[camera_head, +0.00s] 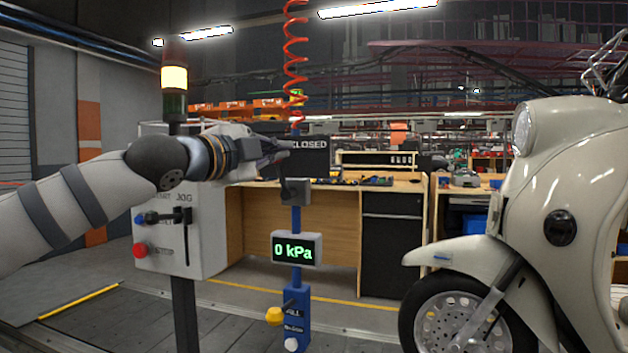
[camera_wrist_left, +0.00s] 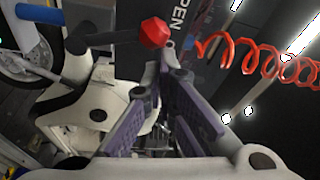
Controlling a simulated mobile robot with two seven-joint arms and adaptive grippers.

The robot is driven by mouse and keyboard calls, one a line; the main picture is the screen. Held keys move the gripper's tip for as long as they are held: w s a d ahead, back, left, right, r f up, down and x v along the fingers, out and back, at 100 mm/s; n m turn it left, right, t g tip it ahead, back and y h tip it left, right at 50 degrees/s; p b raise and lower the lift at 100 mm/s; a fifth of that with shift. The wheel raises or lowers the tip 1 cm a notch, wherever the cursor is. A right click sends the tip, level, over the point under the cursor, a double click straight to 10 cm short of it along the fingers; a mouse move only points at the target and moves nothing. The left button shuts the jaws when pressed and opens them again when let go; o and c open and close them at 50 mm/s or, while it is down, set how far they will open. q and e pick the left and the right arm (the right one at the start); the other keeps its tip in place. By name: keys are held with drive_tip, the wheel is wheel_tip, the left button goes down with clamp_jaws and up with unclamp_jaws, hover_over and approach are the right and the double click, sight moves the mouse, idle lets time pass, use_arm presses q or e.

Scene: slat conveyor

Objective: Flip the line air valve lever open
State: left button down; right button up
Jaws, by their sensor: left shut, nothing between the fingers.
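The valve lever's red knob (camera_wrist_left: 155,33) is at the top middle of the left wrist view, on the end of a dark lever arm (camera_wrist_left: 110,44). The sign (camera_head: 308,144) beside the pole reads "CLOSED", partly hidden by my gripper; in the wrist view letters of "OPEN" show on a dark plate.
A display (camera_head: 297,248) on the pole reads 0 kPa. A control box (camera_head: 165,247) with a red button stands left, under a lit stack light (camera_head: 174,78). A cream scooter (camera_head: 570,170) stands right. A red coiled hose (camera_head: 295,50) hangs above the pole.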

use_arm(q)
drive_tip(key=shift+w+a+f, duration=0.2)
drive_tip(key=shift+a, duration=0.3)
drive_tip(key=shift+w+a+f, duration=0.15)
drive_tip(key=shift+w+a, duration=0.05)
drive_tip(key=shift+a, duration=0.25)
use_arm(e)
drive_tip(key=shift+w+a, duration=0.15)
drive_tip(key=shift+a, duration=0.2)
